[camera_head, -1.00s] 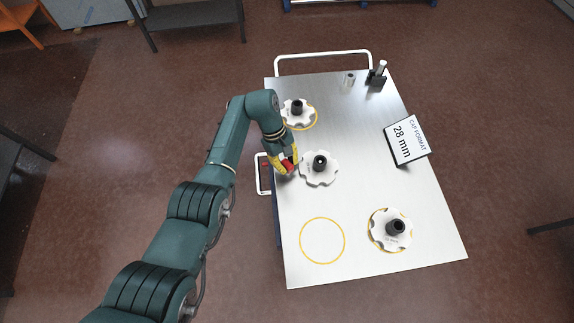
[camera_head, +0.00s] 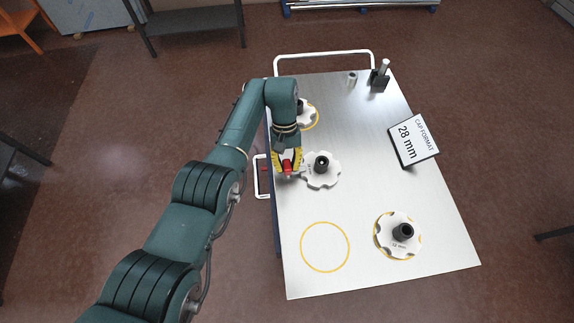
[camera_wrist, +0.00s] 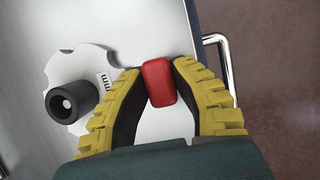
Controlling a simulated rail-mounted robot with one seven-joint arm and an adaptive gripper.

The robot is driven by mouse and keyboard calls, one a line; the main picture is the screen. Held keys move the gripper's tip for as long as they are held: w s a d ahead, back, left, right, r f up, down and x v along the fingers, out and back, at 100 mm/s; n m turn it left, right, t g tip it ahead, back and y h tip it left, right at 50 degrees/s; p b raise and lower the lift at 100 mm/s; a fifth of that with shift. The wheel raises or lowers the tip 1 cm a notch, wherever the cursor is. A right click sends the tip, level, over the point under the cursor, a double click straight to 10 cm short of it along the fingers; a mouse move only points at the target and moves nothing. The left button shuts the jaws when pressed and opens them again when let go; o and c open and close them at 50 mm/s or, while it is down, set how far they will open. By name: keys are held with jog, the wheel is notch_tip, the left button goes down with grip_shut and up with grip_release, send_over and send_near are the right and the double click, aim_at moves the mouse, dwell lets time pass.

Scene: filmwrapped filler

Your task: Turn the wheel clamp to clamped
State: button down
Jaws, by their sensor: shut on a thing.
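The wheel clamp is a red block-shaped handle (camera_wrist: 159,82) at the left edge of the metal cart top (camera_head: 355,210). My gripper (camera_wrist: 160,85) has yellow ribbed fingers, one on each side of the red handle, and is shut on it. In the head view my gripper (camera_head: 288,168) points down at the cart's edge, just left of the middle white star wheel. The mount under the red handle is hidden, so I cannot tell the clamp's setting.
The middle star wheel (camera_head: 321,178) with a black hub stands close beside my fingers. Another star wheel (camera_head: 400,240) sits front right, and one (camera_head: 305,116) is partly behind my arm. A sign (camera_head: 412,140) reads 28 mm. A yellow ring (camera_head: 325,247) marks bare surface.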

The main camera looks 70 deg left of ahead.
jog(key=shift+f, duration=0.2)
jog(key=c, duration=0.8)
grip_release()
jog(key=shift+c, duration=0.2)
jog(key=shift+r, duration=0.15)
jog(key=v, duration=0.7)
jog(key=shift+r, duration=0.25)
